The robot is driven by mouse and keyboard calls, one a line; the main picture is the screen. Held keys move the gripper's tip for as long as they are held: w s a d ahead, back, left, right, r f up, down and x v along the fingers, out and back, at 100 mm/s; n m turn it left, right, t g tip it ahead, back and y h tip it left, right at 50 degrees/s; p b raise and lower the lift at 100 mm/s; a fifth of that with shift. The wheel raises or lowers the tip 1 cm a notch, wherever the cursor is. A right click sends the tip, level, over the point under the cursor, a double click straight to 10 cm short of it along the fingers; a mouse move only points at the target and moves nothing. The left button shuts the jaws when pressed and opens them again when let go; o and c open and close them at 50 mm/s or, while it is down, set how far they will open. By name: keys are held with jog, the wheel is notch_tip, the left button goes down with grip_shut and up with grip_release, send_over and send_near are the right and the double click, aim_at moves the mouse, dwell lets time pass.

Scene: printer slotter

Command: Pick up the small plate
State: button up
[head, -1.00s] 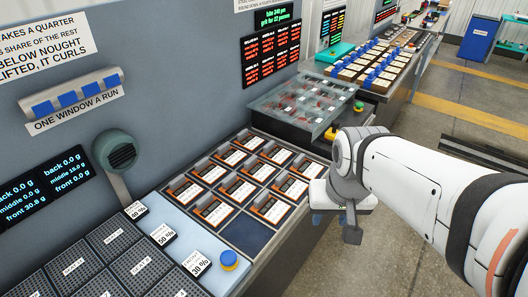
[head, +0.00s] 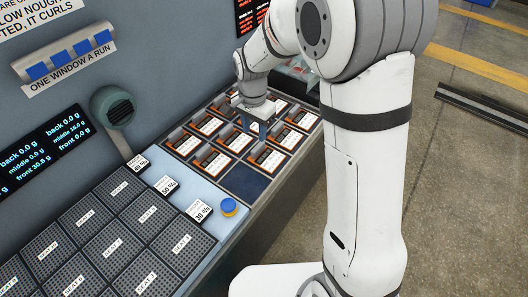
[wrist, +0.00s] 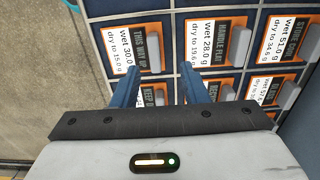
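Several orange-edged plates with white labels and grey grips sit in the cells of a dark rack (head: 243,184). One plate (wrist: 128,48) reads "Wet 30.0 g" and "THIS WAY UP", and another (wrist: 203,45) reads "Wet 28.0 g" and "HANDLE FLAT". No label marks which one is the small plate, and I cannot tell by size. My gripper (wrist: 159,68) points down over the rack with its two blue fingers apart and nothing seen between them. In the head view my gripper (head: 256,126) hovers over the rack's far part, and my arm hides some plates.
A grid of dark textured seats (head: 112,235) lies at the front left, with small percentage cards (head: 199,211) and a blue button (head: 228,206) beside it. The front corner cell (head: 246,184) is empty. A wall with displays (head: 45,155) stands behind. Floor lies right.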

aim_at(258, 146)
jog(key=f, duration=0.3)
jog(key=d+f+p, duration=0.1)
jog(key=f, duration=0.1)
jog(key=shift+s+f, duration=0.2)
jog(key=shift+f, duration=0.45)
jog(key=shift+c, duration=0.2)
grip_shut()
